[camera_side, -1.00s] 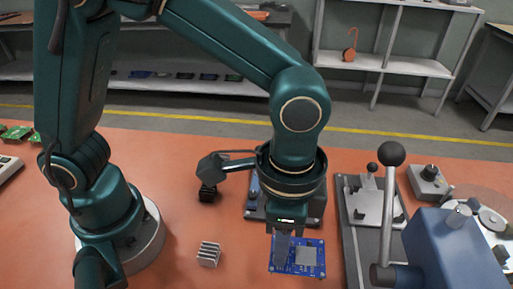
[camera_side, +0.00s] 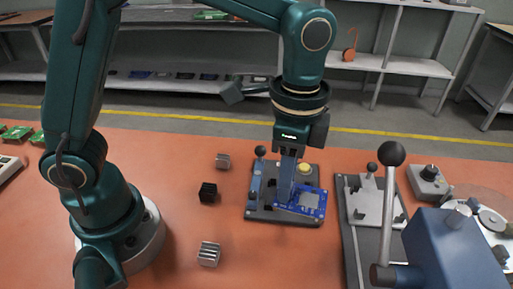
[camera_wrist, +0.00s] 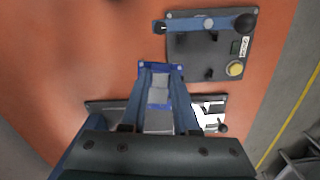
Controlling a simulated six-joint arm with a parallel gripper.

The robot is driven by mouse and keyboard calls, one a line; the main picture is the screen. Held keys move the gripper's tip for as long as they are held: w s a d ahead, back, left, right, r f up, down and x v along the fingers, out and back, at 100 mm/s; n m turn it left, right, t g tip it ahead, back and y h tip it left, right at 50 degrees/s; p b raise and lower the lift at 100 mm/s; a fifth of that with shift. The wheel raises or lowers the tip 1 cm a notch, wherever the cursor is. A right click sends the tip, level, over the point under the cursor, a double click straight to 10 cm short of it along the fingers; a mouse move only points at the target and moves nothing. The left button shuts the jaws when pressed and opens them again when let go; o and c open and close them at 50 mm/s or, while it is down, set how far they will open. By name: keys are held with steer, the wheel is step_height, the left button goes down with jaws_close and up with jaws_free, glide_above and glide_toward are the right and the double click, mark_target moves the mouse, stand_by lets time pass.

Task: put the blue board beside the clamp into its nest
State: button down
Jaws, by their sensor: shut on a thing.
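The blue board (camera_side: 314,203), with a grey square chip, is gripped by my gripper (camera_side: 287,194). My gripper's two fingers are shut on it near its left end in the side view. In the wrist view the board (camera_wrist: 158,78) shows between the fingers. The board appears roughly level and raised above the bench, overlapping the front right of a dark fixture plate (camera_side: 258,215) in the side view. That plate has a blue bar, a black ball knob and a yellow button; it also shows in the wrist view (camera_wrist: 205,65). I cannot tell the exact gap below the board.
To the right stands a long dark base (camera_side: 352,238) with a silver plate (camera_side: 375,205) and a blue lever press (camera_side: 450,250). Finned blocks, silver (camera_side: 209,253), black (camera_side: 208,193) and grey (camera_side: 222,161), lie left of the fixture plate. The front middle of the bench is clear.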

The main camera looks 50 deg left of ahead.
steer(key=w+a+r+n, duration=0.1)
steer(key=w+a+n, duration=0.1)
steer(key=w+a, duration=0.3)
steer(key=shift+s+a+f, duration=0.15)
steer(key=shift+s+f, duration=0.05)
steer(key=shift+f, duration=0.95)
steer(key=shift+s+a+f, duration=0.2)
steer(key=shift+s+f, duration=0.05)
steer(key=shift+f, duration=0.85)
steer(key=shift+s+a+f, duration=0.15)
steer(key=shift+s+f, duration=0.05)
steer(key=shift+f, duration=0.95)
steer(key=shift+f, duration=0.8)
steer(key=c, duration=0.6)
jaws_free()
steer(key=c, duration=0.3)
steer(key=shift+c, duration=0.2)
steer(key=shift+r, duration=0.15)
